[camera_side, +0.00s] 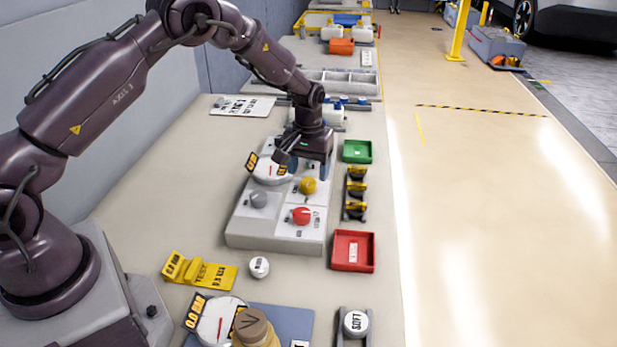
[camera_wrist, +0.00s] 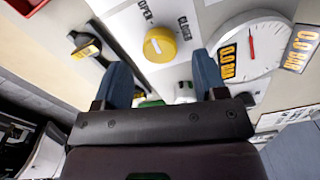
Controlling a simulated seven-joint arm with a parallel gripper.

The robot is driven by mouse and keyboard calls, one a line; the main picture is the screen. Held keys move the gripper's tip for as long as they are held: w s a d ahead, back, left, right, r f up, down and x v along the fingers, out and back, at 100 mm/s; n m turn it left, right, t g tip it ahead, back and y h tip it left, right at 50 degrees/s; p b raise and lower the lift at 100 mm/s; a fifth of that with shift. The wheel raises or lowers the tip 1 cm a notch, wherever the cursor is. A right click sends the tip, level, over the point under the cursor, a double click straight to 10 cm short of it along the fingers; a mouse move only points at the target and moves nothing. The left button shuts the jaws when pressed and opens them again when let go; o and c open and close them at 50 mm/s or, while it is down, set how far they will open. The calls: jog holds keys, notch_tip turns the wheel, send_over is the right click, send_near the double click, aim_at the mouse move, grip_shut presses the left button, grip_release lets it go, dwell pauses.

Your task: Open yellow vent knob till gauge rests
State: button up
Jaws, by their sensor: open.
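The yellow vent knob (camera_side: 308,186) sits on the light panel block (camera_side: 275,240), between a grey knob (camera_side: 258,199) and a red knob (camera_side: 301,215). In the wrist view the yellow knob (camera_wrist: 159,45) lies beyond my fingertips, with a white mark on its face and the words OPEN and CLOSED beside it. My gripper (camera_wrist: 163,72) is open, its blue fingers apart and nothing between them. In the side view my gripper (camera_side: 308,164) hangs just above and behind the knob.
A green tray (camera_side: 357,151) and a red tray (camera_side: 353,251) stand right of the panel, with black-and-yellow pieces (camera_side: 355,193) between them. A second gauge (camera_side: 217,321) and a brown knob (camera_side: 252,327) are at the front. A white cap (camera_side: 259,267) lies on the bench.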

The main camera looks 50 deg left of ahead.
aim_at(307, 181)
notch_tip(307, 181, up, 10)
dwell(0.3)
jog(key=shift+f, duration=0.1)
jog(key=s+d+r+m+t, duration=0.2)
jog(key=s+r, duration=0.3)
jog(key=s, duration=0.4)
jog(key=s+d+r+m+t, duration=0.1)
jog(key=s+d+r+m, duration=0.1)
jog(key=s+r, duration=0.4)
jog(key=s+d+r+m+t, duration=0.2)
jog(key=s+r, duration=0.3)
jog(key=s, duration=0.9)
jog(key=shift+s+d+r+t, duration=0.15)
jog(key=shift+d+r+t, duration=0.2)
jog(key=shift+d, duration=0.2)
